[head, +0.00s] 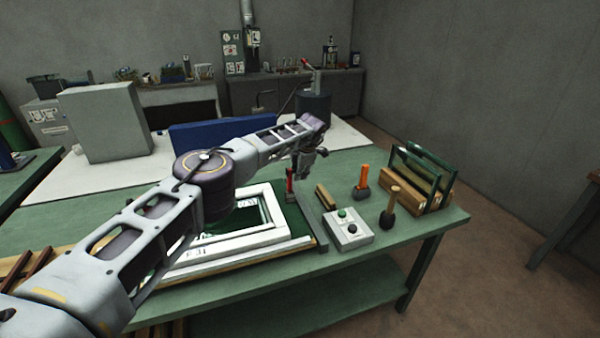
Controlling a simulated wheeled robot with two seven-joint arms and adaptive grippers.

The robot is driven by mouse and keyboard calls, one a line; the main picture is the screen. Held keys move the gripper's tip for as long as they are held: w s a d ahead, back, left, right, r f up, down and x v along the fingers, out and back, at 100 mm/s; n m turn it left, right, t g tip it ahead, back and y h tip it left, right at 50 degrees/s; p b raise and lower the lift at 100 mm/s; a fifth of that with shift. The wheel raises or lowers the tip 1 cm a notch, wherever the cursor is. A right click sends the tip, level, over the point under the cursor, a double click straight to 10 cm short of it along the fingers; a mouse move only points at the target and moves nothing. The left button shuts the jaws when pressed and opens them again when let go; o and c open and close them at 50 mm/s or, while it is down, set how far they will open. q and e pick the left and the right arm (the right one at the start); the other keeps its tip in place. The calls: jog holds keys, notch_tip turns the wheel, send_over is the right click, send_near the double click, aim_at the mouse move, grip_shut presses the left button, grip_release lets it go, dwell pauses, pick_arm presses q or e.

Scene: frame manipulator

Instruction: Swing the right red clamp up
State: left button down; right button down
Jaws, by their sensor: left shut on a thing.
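The right red clamp (289,182) stands upright at the right end of the white frame (255,237), which lies on the green bench. My left arm reaches across from the left, over the frame. My left gripper (299,174) points down at the clamp's upper part and is shut on it; the fingertips are small and partly hidden here. My arm covers the frame's left part and any clamp there. My right gripper is not in view.
A grey box with green and black buttons (347,229) sits right of the frame. Beside it are an orange-handled tool (362,181), a wooden-handled mallet (389,212) and a wooden rack with green-edged panes (417,180). A blue panel (215,130) stands behind my arm.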

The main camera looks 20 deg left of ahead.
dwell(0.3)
pick_arm(q)
jog(key=c, duration=1.1)
grip_release()
jog(key=shift+c, duration=0.2)
jog(key=shift+d+r, duration=0.1)
jog(key=shift+r, duration=0.05)
jog(key=v, duration=1.1)
jog(key=shift+r, duration=0.3)
